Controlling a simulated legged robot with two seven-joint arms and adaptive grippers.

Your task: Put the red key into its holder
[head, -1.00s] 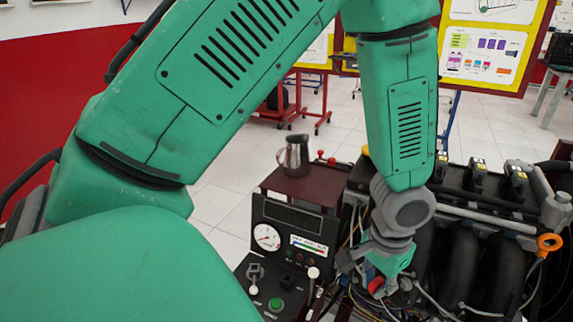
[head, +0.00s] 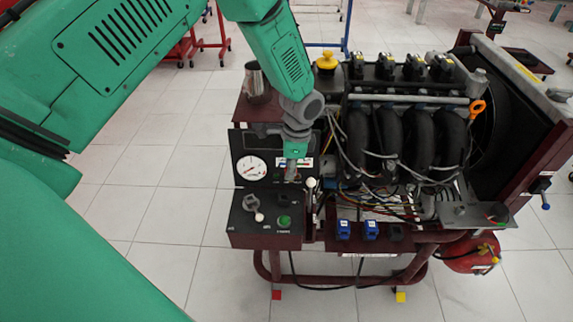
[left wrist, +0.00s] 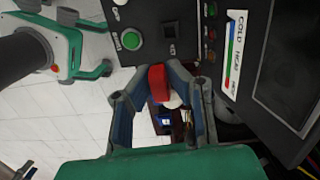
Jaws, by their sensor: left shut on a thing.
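My left gripper (head: 291,176) hangs in front of the gauge panel in the head view, above the control box. In the left wrist view its fingers (left wrist: 172,86) are shut on the red key (left wrist: 157,83), which shows as a red block between them. The key is hidden by the gripper in the head view. A small dark square fitting (left wrist: 170,40), possibly the key's holder, is on the black panel in the left wrist view, beside the green button (left wrist: 131,40). The key appears apart from this fitting. My right gripper is not in view.
The control box (head: 265,241) carries a lever and a green button. A round gauge (head: 251,168) stands behind it, and a metal jug (head: 256,82) farther back. The engine (head: 405,130) with loose cables is at the right. Tiled floor is clear at the left.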

